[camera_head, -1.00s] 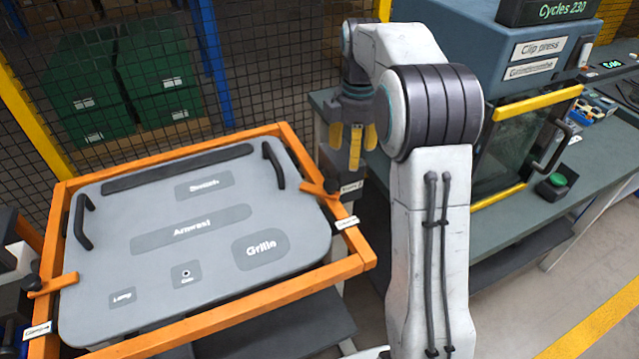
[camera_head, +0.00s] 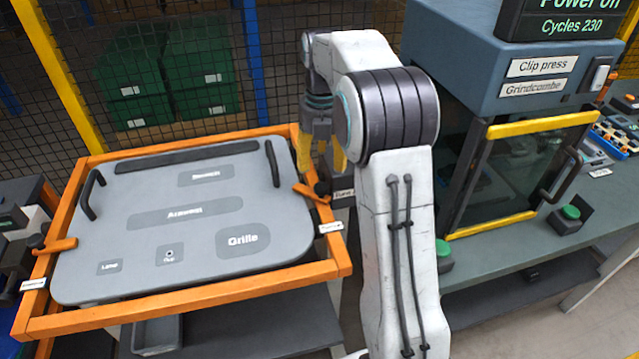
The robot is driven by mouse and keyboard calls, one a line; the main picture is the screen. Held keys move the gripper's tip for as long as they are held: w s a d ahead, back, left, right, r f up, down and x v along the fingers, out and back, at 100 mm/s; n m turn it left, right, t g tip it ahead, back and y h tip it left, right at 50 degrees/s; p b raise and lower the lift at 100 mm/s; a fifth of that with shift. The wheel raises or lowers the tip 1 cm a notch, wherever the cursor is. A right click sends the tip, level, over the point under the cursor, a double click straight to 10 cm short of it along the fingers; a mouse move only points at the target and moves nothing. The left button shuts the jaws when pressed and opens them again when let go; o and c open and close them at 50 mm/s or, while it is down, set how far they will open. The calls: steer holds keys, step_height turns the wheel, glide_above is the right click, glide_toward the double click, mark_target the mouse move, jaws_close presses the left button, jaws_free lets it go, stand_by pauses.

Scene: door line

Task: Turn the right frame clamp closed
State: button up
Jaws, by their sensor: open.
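The right frame clamp (camera_head: 310,192) is an orange lever with a dark knob on the right side of the orange frame (camera_head: 340,255). Its lever slants up and left, with one end over the edge of the grey door panel (camera_head: 190,215). The left frame clamp (camera_head: 55,245) is a similar orange lever with a dark knob on the frame's left side. My gripper (camera_head: 322,160) has yellow fingers pointing down, apart from each other. It is open and empty, just above and behind the right clamp. My arm hides part of the right finger's surroundings.
A clip press (camera_head: 535,80) with a yellow-edged glass door stands on a green bench (camera_head: 500,258) at the right. A mesh fence (camera_head: 160,60) with green crates (camera_head: 170,85) lies behind. A white label (camera_head: 331,227) sits on the frame beside the clamp.

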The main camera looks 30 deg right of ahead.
mark_target(321, 185)
steer(key=n, duration=0.2)
steer(key=shift+n, duration=0.3)
steer(key=shift+f, duration=0.15)
steer(key=shift+f+b, duration=0.35)
steer(key=shift+f, duration=3.2)
steer(key=shift+c, duration=0.4)
jaws_close()
